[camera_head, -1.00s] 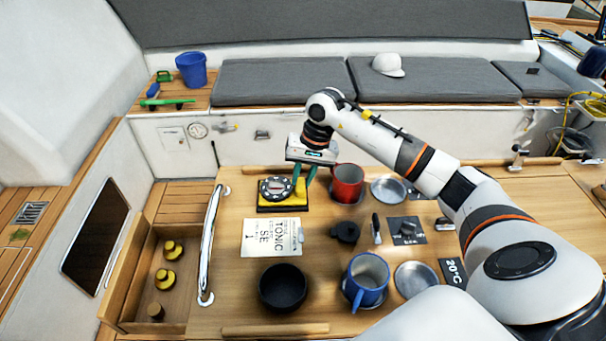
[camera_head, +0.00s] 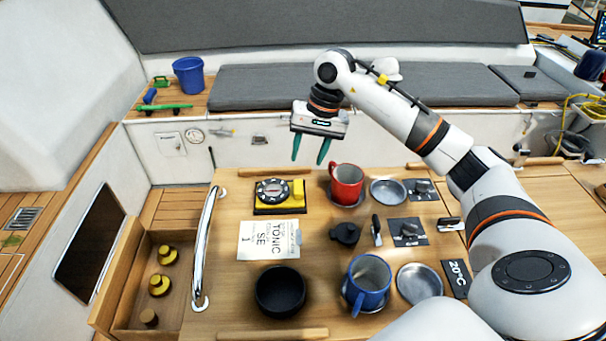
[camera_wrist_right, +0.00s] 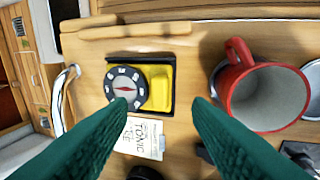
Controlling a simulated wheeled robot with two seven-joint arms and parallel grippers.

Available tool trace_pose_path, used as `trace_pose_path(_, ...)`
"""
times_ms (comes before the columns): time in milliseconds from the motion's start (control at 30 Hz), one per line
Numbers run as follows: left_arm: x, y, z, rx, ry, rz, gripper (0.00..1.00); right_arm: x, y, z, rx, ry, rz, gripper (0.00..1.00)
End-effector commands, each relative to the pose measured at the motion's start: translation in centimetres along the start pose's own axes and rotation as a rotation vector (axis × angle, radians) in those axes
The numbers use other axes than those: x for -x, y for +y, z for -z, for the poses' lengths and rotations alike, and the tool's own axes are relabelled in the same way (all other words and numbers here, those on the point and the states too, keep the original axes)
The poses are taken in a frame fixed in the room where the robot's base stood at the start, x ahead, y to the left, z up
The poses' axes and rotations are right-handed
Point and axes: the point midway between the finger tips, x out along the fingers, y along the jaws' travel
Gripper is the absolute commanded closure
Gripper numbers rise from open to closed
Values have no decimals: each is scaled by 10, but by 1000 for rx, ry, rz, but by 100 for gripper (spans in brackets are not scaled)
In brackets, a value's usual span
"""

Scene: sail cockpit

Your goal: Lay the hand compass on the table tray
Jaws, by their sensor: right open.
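The hand compass (camera_head: 273,191), yellow with a round dark dial, lies on a dark rectangular tray (camera_head: 281,210) at the back left of the wooden table (camera_head: 215,300). In the right wrist view the compass (camera_wrist_right: 160,88) lies flat, dial up, with the dark tray edge (camera_wrist_right: 140,58) showing around it. My right gripper (camera_head: 309,157) is open and empty, above and slightly right of the compass, with its green fingers pointing down. The fingers frame the near side of the compass in the wrist view and do not touch it. My left gripper is not in view.
A red mug (camera_head: 346,184) stands close right of the compass. A paper card (camera_head: 268,240), a black bowl (camera_head: 281,291), a blue mug (camera_head: 368,284) and metal dishes (camera_head: 418,286) are nearer. A metal rail (camera_head: 207,245) runs along the left edge.

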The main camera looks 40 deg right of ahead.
Motion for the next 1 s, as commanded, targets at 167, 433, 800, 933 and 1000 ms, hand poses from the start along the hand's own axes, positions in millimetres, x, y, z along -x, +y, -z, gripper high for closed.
trace_pose_path(167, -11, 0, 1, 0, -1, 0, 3, 30, 0, -1, 0, -3, -2, 55)
trace_pose_path(433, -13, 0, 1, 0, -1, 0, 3, 46, 0, 0, -1, 0, -1, 55)
trace_pose_path(800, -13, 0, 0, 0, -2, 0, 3, 46, 0, 0, 0, 0, 0, 55)
trace_pose_path(933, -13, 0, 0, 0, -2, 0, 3, 46, 0, 0, 0, 0, 0, 55)
trace_pose_path(1000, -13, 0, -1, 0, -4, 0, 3, 46, 0, 0, 0, 0, 0, 55)
